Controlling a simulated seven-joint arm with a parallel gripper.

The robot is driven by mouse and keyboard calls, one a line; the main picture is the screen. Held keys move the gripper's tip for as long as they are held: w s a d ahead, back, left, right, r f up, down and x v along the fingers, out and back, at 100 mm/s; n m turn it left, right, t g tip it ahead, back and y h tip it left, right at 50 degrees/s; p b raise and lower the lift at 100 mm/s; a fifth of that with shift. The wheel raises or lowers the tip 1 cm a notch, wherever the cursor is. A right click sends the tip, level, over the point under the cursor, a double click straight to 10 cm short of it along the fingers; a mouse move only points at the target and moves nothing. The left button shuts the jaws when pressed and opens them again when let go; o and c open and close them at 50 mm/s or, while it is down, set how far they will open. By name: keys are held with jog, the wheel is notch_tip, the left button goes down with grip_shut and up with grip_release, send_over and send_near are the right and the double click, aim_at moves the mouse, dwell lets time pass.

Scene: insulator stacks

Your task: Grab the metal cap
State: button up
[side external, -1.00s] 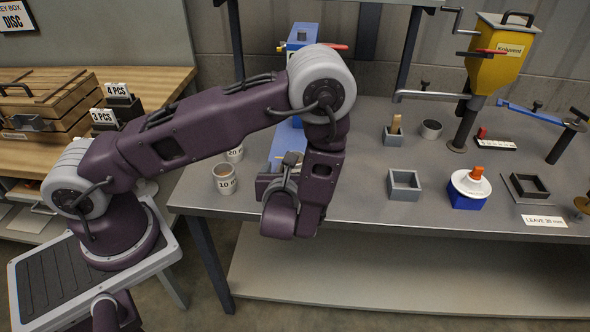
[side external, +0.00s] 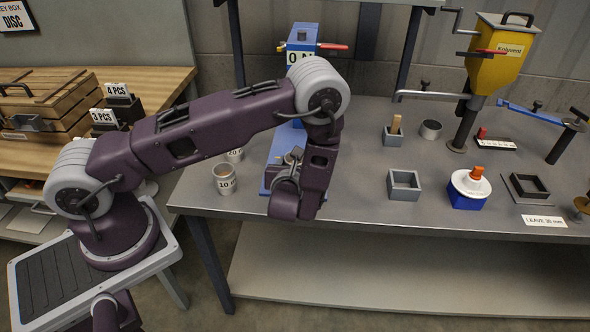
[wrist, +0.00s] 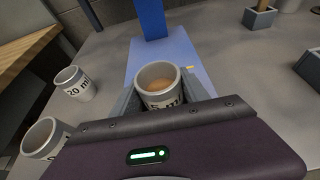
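My gripper (wrist: 161,93) has one finger on each side of a grey cup (wrist: 158,77) with tan content and a partly hidden "5 m" mark. The fingers lie close along its sides, but I cannot tell whether they press on it. In the side external view my wrist largely hides my gripper (side external: 294,158), over the blue base of a press. No part is clearly marked as the metal cap. A short grey metal ring or cup (side external: 431,129) stands at the back of the bench, well right of my gripper.
Cups marked 10 (side external: 224,180) and 20 (side external: 235,155) stand left of the blue press (side external: 302,48). A grey square box (side external: 404,185), a white disc with an orange top (side external: 471,182) and a black frame (side external: 530,186) stand to the right. The bench (side external: 350,190) between is clear.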

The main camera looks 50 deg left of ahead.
grip_shut()
jog(key=shift+r, duration=0.1)
